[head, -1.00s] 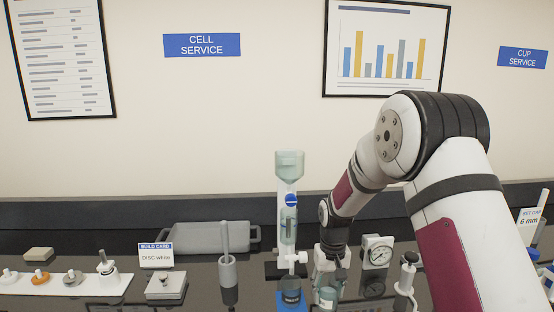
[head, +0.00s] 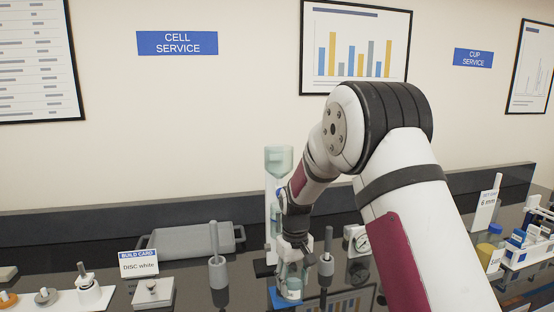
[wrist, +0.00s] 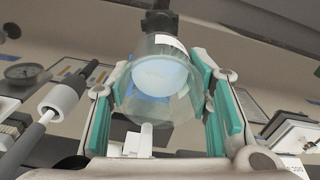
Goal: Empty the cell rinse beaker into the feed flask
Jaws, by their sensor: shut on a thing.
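My gripper (head: 291,284) is shut on a clear glass vessel that I take to be the rinse beaker (head: 292,290); it holds pale bluish liquid and looks roughly upright. In the wrist view the glass (wrist: 160,108) sits between the two teal finger pads. It is over or just in front of the blue base (head: 281,301) at the foot of the white stand. A dark vessel on that base is now hidden behind my gripper, so I cannot tell whether it is the feed flask. A pale glass reservoir (head: 279,158) tops the stand.
Grey rods in holders stand left (head: 217,270) and right (head: 326,266) of my gripper. The gauge (head: 357,241) is further right. Yellow-labelled and blue items (head: 490,255) stand far right.

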